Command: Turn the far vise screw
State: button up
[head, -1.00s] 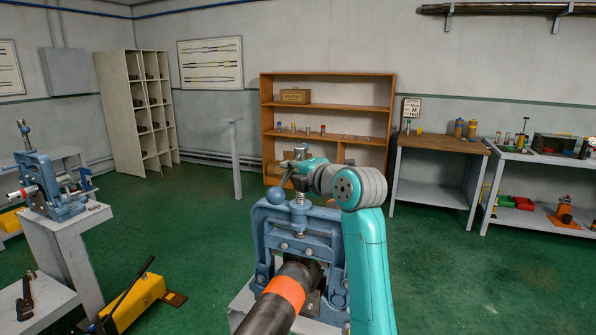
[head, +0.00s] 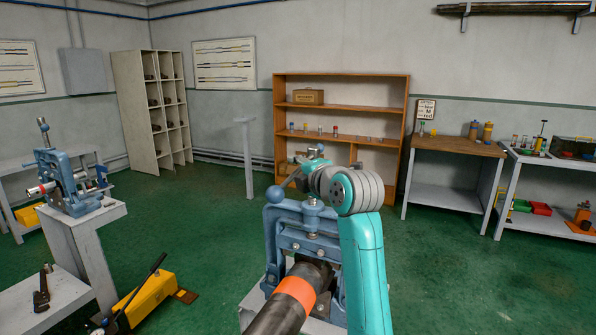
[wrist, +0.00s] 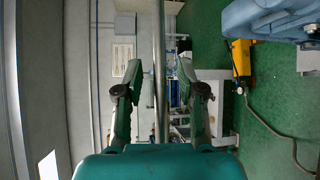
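Two blue vises show in the head view. One vise (head: 292,238) stands close in the middle with a dark, orange-banded pipe (head: 295,295) in it; the other vise (head: 70,190) is on a white stand at the left, farther off. The middle vise has an upright screw (head: 313,214) and a cross handle with a blue ball end (head: 275,195). My teal arm reaches over beside this screw, largely hiding my gripper there. In the wrist view my gripper (wrist: 159,85) is open, its fingers on either side of a grey bar (wrist: 157,40). I cannot tell whether they touch it.
A yellow tool (head: 145,298) lies on the floor at the left, near a low white bench (head: 60,305). A wooden shelf (head: 341,78) and a workbench (head: 450,147) stand at the back. Green floor between is mostly clear.

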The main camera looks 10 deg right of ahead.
jog(key=v, duration=1.2)
jog(key=shift+f, duration=0.1)
